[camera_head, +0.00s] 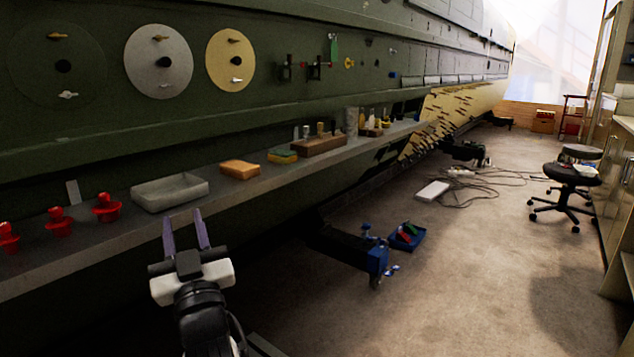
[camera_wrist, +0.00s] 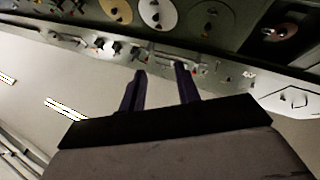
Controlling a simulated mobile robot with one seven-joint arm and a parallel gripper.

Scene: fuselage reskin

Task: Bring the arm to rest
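My gripper (camera_head: 186,232) is in the lower left of the head view, in front of the shelf edge. Its two purple fingers point up and stand apart, with nothing between them. In the wrist view my gripper (camera_wrist: 158,82) also shows open and empty, with the shelf and wall beyond the fingertips. A grey tray (camera_head: 170,192) sits on the shelf just behind the fingers and appears apart from them. The rest of my arm runs down out of the bottom of the head view.
The shelf (camera_head: 110,231) along the green fuselage holds red knobbed pieces (camera_head: 58,222), an orange sponge (camera_head: 239,170) and a wooden block (camera_head: 318,146). A blue bin (camera_head: 407,237), cables and a black stool (camera_head: 570,175) stand on the floor. The middle floor is mostly clear.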

